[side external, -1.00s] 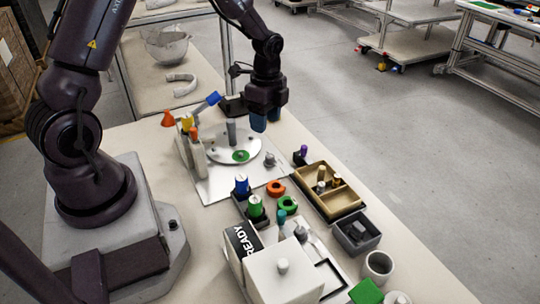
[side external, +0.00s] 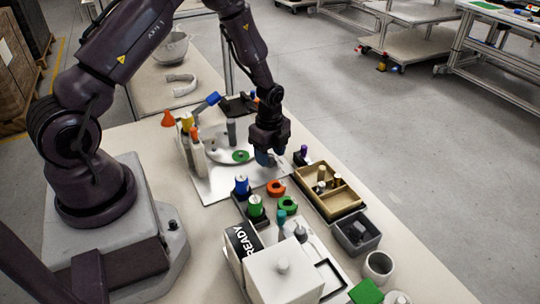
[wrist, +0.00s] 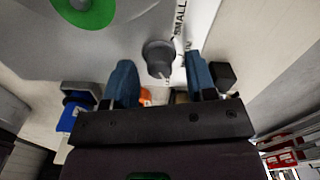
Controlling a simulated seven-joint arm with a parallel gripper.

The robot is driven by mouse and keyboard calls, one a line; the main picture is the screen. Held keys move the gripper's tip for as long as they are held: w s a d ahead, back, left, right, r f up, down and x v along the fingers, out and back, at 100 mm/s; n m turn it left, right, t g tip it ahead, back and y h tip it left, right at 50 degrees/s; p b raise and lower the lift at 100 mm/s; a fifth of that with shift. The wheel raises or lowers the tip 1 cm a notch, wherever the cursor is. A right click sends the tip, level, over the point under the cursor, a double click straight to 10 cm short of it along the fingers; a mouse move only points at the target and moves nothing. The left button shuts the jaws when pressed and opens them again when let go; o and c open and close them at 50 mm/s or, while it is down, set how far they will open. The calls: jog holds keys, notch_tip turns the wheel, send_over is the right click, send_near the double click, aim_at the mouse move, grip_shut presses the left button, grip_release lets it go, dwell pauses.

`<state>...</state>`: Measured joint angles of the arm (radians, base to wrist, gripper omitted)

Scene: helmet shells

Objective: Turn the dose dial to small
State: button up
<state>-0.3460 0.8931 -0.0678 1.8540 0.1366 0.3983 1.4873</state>
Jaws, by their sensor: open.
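The dose dial is a small dark grey knob (wrist: 158,58) on the white plate, seen in the wrist view beside the printed word SMALL (wrist: 181,18). A second label below that word is partly cut off. I cannot tell for certain which way the dial points. My gripper (wrist: 158,74) is open, with one blue finger on each side of the dial in that view; I cannot tell whether they touch it. In the side view my gripper (side external: 266,159) is low over the right part of the white plate (side external: 215,190) and hides the dial.
A round grey disc with a green spot (side external: 241,157) lies left of my gripper. Blue and green bottles (side external: 256,207), orange and green rings (side external: 276,188) and a tan divided tray (side external: 331,204) stand nearby. A purple-topped piece (side external: 303,151) is close on the right.

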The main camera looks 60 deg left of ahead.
jog(key=shift+f, duration=0.6)
jog(key=c, duration=0.9)
